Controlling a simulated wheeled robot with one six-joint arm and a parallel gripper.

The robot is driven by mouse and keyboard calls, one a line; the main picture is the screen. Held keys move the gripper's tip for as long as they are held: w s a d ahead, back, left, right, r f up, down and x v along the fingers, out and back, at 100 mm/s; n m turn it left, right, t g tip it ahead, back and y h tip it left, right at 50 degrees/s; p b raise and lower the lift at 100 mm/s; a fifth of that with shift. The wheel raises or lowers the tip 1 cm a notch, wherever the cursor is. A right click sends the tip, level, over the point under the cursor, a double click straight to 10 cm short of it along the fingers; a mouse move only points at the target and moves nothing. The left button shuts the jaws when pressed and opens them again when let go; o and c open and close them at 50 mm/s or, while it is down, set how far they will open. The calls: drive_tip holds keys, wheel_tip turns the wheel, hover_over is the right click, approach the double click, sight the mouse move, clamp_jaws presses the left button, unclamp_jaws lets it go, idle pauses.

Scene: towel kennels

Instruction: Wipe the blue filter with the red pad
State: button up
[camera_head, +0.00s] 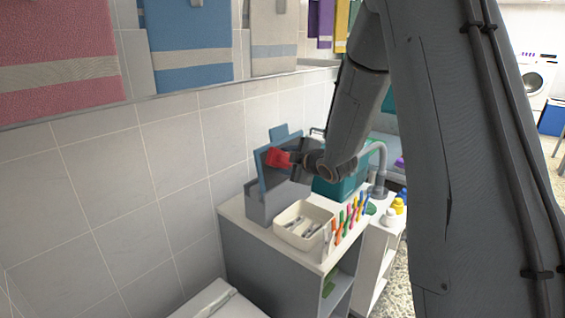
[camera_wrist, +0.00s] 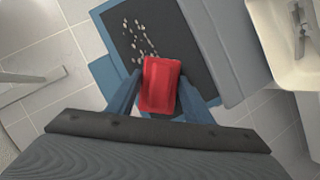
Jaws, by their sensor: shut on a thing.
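The blue filter (camera_head: 263,171) stands upright in a grey holder on the counter, close to the tiled wall. In the wrist view the filter (camera_wrist: 107,72) shows a blue frame around a dark panel, with several pale specks on the panel left of its middle. My gripper (camera_head: 296,160) is shut on the red pad (camera_head: 277,158). In the wrist view the red pad (camera_wrist: 161,84) sits between the two fingers, over the lower part of the dark panel. I cannot tell whether the pad touches the panel.
A cream tray (camera_head: 287,234) with metal items stands in front of the holder (camera_head: 262,208). Several coloured upright items (camera_head: 350,214) and a curved tap (camera_head: 381,165) are to its right. Towels (camera_head: 190,50) hang above. The tiled wall (camera_head: 120,200) is close on the left.

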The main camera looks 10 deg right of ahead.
sight(275, 164)
drive_tip(key=shift+w+d, duration=1)
drive_tip(key=shift+d, duration=0.15)
drive_tip(key=w+d, duration=0.2)
drive_tip(key=w+d+p, duration=0.1)
drive_tip(key=d, duration=0.2)
drive_tip(key=w+d, duration=0.2)
drive_tip(key=d, duration=0.1)
drive_tip(key=shift+w, duration=0.3)
drive_tip(key=shift+a, duration=0.1)
drive_tip(key=shift+s+a+b, duration=0.15)
drive_tip(key=shift+s+a, duration=1.2)
drive_tip(key=shift+a, duration=0.45)
drive_tip(key=shift+s+a+b, duration=0.2)
drive_tip(key=shift+s+a, duration=1.15)
drive_tip(key=shift+a, duration=0.4)
drive_tip(key=shift+s+a+b, duration=0.15)
drive_tip(key=shift+s+a, duration=1.2)
drive_tip(key=shift+a, duration=0.45)
drive_tip(key=shift+s+a+b, duration=0.15)
drive_tip(key=shift+s+a, duration=0.3)
drive_tip(key=shift+a, duration=0.25)
drive_tip(key=shift+s+a+b, duration=0.15)
drive_tip(key=shift+s+a, duration=0.25)
drive_tip(key=shift+a, duration=0.25)
drive_tip(key=shift+s+d, duration=0.1)
